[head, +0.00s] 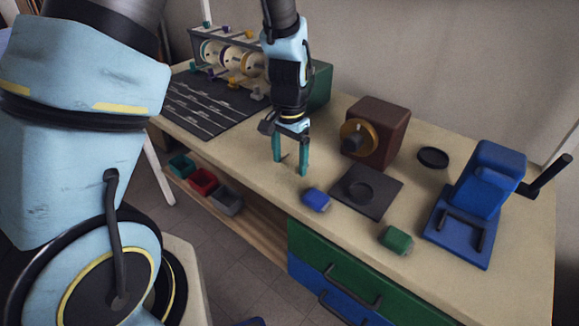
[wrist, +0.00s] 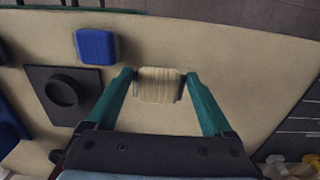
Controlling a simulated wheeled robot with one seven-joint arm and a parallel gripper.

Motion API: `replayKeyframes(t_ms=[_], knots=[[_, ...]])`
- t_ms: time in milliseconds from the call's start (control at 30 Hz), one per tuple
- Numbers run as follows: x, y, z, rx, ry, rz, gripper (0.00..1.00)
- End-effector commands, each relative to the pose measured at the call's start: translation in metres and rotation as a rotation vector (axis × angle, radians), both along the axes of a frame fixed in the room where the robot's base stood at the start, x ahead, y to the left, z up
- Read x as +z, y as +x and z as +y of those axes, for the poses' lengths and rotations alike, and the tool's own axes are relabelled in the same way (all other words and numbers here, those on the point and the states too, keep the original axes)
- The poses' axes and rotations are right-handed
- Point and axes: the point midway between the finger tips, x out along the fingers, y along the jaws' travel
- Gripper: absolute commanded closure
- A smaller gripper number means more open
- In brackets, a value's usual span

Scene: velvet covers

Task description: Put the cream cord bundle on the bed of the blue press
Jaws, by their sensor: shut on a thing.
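My gripper (head: 290,170) is over the middle of the table in the head view, pointing down with its green fingers. In the wrist view its fingertips (wrist: 158,84) are shut on the cream cord bundle (wrist: 159,88), a pale ribbed block with dark ends. In the head view the bundle is hard to make out against the pale tabletop. I cannot tell its exact height above the table. The blue press (head: 484,183) stands at the right end of the table, with a dark lever on its right. Its flat blue bed (head: 455,249) has dark rails and looks empty.
A blue bundle (head: 316,199), a green bundle (head: 397,239) and a dark plate (head: 352,205) with a round raised part lie between my gripper and the press. A brown box (head: 377,130) with a brass ring and a black dish (head: 433,157) stand behind.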

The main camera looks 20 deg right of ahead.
Motion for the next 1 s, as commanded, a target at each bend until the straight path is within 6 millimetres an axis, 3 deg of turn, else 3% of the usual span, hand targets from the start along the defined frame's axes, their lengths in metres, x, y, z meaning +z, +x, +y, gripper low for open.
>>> replayKeyframes(t_ms=[233, 667, 700, 800, 1000], knots=[[-0.032, 0.000, 0.001, 0.002, 0.002, 0.002, 0.75], [-0.040, 0.000, 0.001, 0.001, 0.002, 0.001, 0.75], [-0.039, 0.000, 0.001, 0.001, 0.001, 0.000, 0.11], [-0.039, 0.000, 0.001, 0.001, 0.001, 0.000, 0.00], [-0.039, 0.000, 0.001, 0.001, 0.001, 0.000, 0.00]])
